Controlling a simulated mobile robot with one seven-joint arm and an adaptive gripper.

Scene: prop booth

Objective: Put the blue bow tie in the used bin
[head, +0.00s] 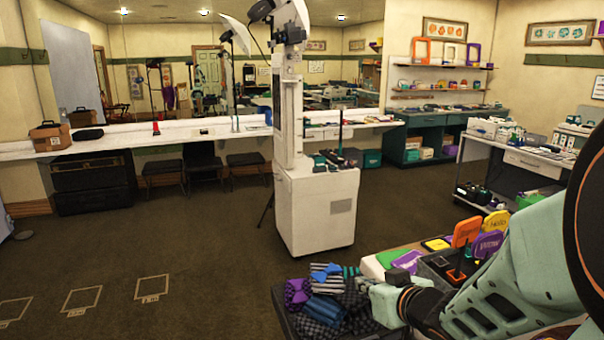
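A dark tray (287,318) at the bottom centre holds a heap of bow ties and patterned cloth pieces. A bright blue piece (327,274) shows at the top of the heap, against a grey striped one. A duller blue piece (325,309) lies nearer; I cannot tell which is the blue bow tie. A purple dotted piece (297,291) is at the left. My gripper (382,303) is at the right side of the heap, at the end of my mint arm. Its fingers are not clear, so I cannot see whether it holds anything. No bin marked as used can be made out.
Right of the tray, a table holds orange (466,231), purple (487,243) and yellow (497,223) signs, close to my arm.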

